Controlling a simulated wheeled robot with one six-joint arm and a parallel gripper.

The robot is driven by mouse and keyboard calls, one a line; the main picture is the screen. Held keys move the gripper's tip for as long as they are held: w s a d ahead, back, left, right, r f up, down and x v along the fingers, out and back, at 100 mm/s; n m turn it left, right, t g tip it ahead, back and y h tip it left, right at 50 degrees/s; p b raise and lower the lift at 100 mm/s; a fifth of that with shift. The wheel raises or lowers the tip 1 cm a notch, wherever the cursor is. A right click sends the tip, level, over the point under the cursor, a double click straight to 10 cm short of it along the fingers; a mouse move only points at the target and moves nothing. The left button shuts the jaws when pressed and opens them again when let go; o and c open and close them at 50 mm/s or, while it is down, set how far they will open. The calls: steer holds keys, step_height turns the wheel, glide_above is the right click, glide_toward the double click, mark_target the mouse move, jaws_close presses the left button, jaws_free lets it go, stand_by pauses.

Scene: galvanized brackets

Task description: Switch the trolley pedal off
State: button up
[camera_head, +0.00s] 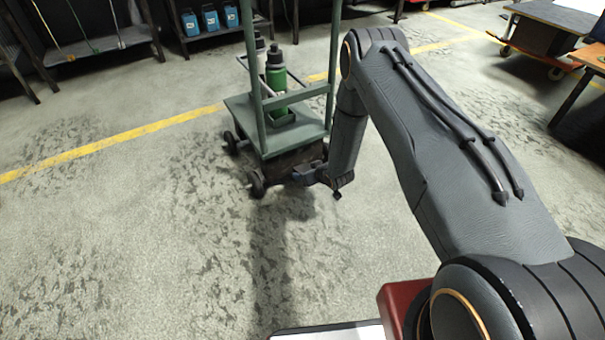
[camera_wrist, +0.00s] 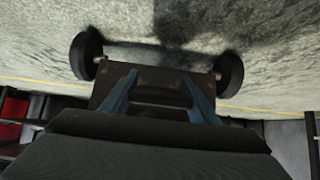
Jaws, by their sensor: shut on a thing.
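The green trolley (camera_head: 240,108) stands on the floor at the centre of the head view, with dark wheels along its left side. My gripper (camera_head: 303,176) is low at the trolley's near side, just under its deck. In the wrist view my gripper (camera_wrist: 158,84) has its two blue-grey fingers on either side of a dark bar, which looks like the pedal (camera_wrist: 160,98), and is shut on it. The trolley's two wheels show beyond it, left and right. The pedal is too dark and small in the head view to tell its position.
A shelf with blue containers (camera_head: 210,20) stands at the back. The floor at left and in front is clear.

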steer(key=o, duration=1.5)
steer(key=p+v, duration=0.3)
steer(key=v, duration=0.4)
steer(key=shift+s+r, duration=0.25)
steer(key=shift+s, duration=0.05)
